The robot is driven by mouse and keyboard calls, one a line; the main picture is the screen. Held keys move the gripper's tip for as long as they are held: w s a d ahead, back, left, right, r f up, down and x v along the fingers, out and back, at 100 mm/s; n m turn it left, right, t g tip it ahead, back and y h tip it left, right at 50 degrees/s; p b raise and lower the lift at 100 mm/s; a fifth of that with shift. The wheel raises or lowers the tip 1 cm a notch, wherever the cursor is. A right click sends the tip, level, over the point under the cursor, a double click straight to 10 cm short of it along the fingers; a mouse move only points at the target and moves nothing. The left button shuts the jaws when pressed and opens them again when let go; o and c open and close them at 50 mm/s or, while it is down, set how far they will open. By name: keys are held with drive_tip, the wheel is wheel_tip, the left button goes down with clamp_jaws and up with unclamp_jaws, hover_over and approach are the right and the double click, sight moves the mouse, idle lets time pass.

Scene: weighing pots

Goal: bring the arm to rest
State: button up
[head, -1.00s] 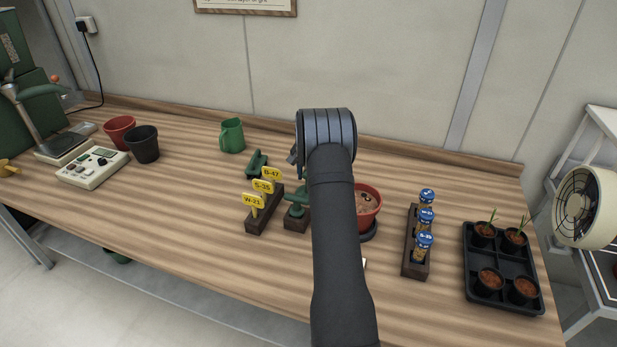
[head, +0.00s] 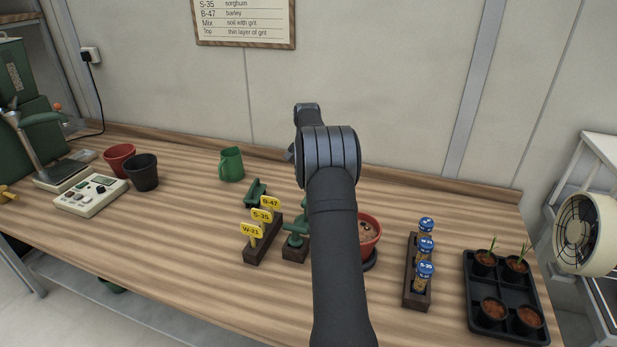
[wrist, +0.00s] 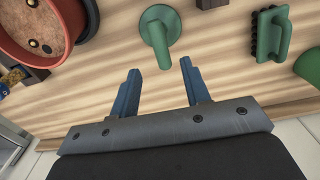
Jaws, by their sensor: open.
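My arm rises through the middle of the head view, and its upper part hides my gripper there. In the wrist view my gripper (wrist: 160,66) is open, with two blue fingers apart and nothing between them. Beyond the fingertips is a green round-ended tool (wrist: 160,32), apart from them.
A red pot with brown fill (head: 369,232) stands right of my arm, partly hidden. Yellow labels (head: 261,216), a rack of blue-capped vials (head: 418,285), a black seedling tray (head: 500,305), a green jug (head: 231,164), empty pots (head: 141,172) and a scale (head: 91,195) stand around the bench.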

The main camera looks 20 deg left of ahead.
drive_tip(key=shift+f, duration=0.15)
wheel_tip(320, 180, down, 12)
drive_tip(key=shift+r, duration=2.3)
